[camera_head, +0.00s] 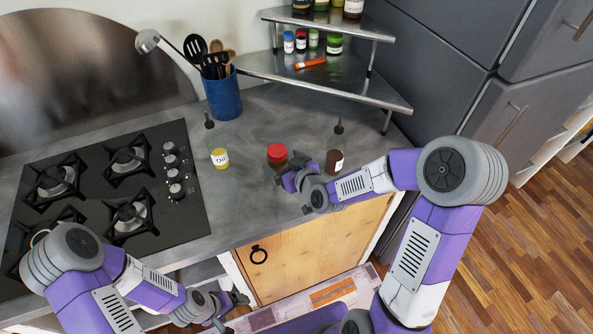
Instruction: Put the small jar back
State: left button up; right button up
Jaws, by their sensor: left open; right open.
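A small jar with a red lid (277,153) stands upright on the grey counter, left of the dark sauce bottle. My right gripper (283,172) is open at the jar's near right side, with its fingers close to the jar. I cannot tell whether they touch it, and the jar's lower part is partly hidden. My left gripper (238,299) is open and empty, low in front of the cabinet door. The corner shelf (345,84) stands at the back right with several small jars on it.
An oil bottle (217,147) stands left of the jar, and a dark sauce bottle (335,152) stands right of it. A blue utensil holder (223,97) is at the back. The gas hob (110,185) fills the left. An orange-red tube (310,63) lies on the shelf.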

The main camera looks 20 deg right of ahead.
jog(key=b+v, duration=0.6)
jog(key=v, duration=0.1)
jog(key=shift+s+b, duration=0.4)
jog(key=shift+d+r, duration=0.1)
jog(key=shift+r, duration=0.05)
dwell(0.3)
